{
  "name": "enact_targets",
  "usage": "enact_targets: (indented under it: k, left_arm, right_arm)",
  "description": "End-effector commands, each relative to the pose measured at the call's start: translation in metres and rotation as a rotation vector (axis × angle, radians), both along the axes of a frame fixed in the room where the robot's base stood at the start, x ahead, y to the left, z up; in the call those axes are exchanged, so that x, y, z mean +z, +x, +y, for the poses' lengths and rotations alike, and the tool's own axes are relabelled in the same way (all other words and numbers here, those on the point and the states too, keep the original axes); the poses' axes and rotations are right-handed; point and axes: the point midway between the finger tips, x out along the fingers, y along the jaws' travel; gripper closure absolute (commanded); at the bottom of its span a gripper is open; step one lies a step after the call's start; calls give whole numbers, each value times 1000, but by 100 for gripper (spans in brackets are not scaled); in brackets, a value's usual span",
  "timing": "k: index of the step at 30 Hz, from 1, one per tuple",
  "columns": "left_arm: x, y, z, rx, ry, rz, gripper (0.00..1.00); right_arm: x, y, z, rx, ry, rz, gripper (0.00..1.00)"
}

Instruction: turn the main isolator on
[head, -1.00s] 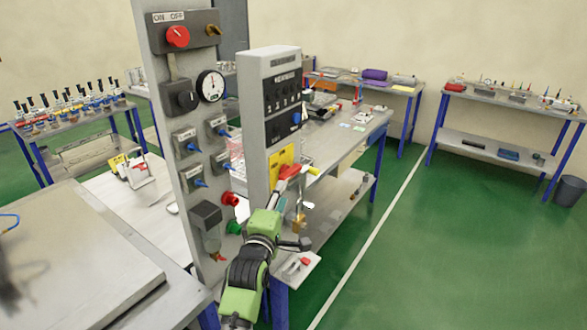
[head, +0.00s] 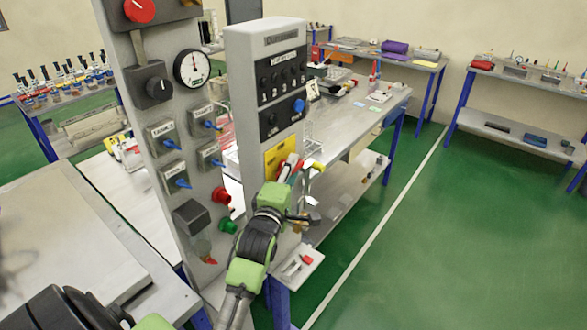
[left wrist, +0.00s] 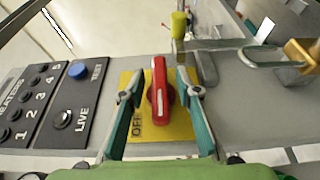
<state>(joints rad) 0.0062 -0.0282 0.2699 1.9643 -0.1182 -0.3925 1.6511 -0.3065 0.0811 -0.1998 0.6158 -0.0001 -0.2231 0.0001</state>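The main isolator, a red rotary handle (left wrist: 158,95) with a white line, sits on a yellow plate (left wrist: 182,128) marked OFF. In the left wrist view the handle points up and down the picture. It is partly hidden in the head view (head: 291,160), low on the grey control box (head: 264,42). My left gripper (left wrist: 160,76) has its teal fingers on either side of the handle, with narrow gaps showing. It is open around the handle; contact cannot be told. It also shows in the head view (head: 288,172). My right gripper is not in view.
A taller grey panel (head: 141,80) with a gauge (head: 192,67), a red knob (head: 139,10) and blue-handled valves stands to the left. A yellow part (left wrist: 180,25) and a brass padlock-like piece (left wrist: 301,55) are near the gripper. Green floor (head: 430,250) at right is clear.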

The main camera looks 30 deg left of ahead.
Motion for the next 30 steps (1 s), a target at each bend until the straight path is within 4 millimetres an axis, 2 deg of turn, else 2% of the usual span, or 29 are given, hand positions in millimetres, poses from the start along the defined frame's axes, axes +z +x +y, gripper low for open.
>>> enact_targets:
  k: [2, 5, 6, 19, 30]
  left_arm:
    - [0, 0, 0, 0, 0, 0, 72]
    - [0, 0, 0, 0, 0, 0, 98]
    - [0, 0, 0, 0, 0, 0, 100]
    - [2, 0, 1, 1, 4, 42, 100]
    - [6, 1, 1, 2, 23, 299, 100]
  right_arm:
    - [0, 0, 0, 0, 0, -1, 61]
    - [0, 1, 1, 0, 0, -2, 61]
    - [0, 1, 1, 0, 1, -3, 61]
    - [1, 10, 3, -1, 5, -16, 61]
    - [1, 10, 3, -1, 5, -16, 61]
